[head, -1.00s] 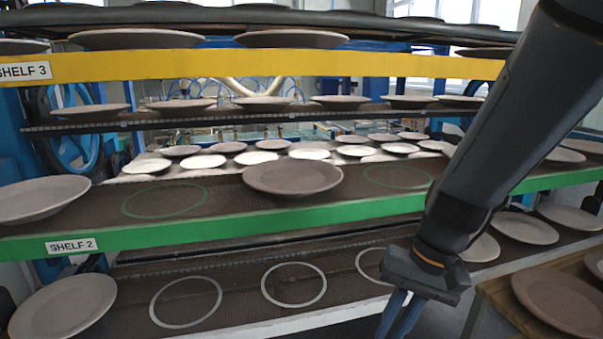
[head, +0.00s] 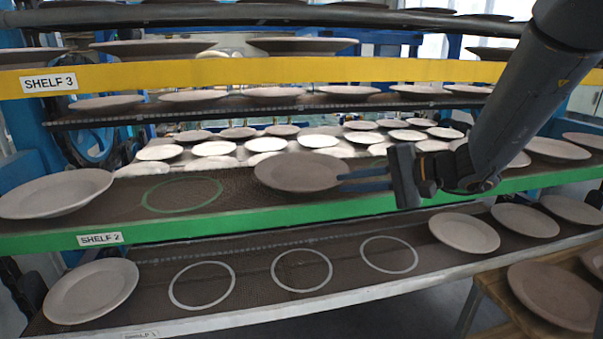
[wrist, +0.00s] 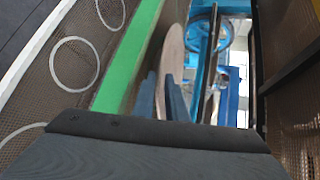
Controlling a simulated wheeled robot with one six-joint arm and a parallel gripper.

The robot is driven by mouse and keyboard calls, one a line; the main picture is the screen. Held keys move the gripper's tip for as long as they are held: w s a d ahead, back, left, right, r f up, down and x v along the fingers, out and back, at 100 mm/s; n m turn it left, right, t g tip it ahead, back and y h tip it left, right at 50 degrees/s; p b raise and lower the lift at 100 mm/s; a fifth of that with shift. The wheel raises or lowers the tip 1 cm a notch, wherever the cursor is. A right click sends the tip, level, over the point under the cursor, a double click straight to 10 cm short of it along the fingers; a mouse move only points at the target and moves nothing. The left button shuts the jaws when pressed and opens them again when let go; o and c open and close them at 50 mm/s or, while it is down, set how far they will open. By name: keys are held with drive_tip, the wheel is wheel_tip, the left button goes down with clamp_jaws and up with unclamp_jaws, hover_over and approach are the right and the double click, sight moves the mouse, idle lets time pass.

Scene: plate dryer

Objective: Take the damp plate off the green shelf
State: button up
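The damp plate (head: 297,172), darker brown-grey than its neighbours, lies flat on the green shelf (head: 270,219), right of an empty green ring. My gripper (head: 345,181) is at the plate's right rim, above the shelf, reaching in from the right. Its two blue fingers are apart, one above the other, with their tips at the rim. In the wrist view the plate (wrist: 172,50) is seen edge-on beyond the fingers (wrist: 163,88), its rim lined up with the gap. I cannot tell whether the fingers touch it.
A paler plate (head: 55,193) sits at the green shelf's left end. The yellow shelf (head: 250,71) with plates is close above. The lower shelf (head: 230,314) has several empty white rings and plates at both ends. A wooden table (head: 492,300) with plates stands front right.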

sight(338, 184)
drive_tip(key=shift+p+x, duration=0.9)
drive_tip(key=shift+x, duration=1.35)
drive_tip(key=shift+s, duration=0.1)
clamp_jaws()
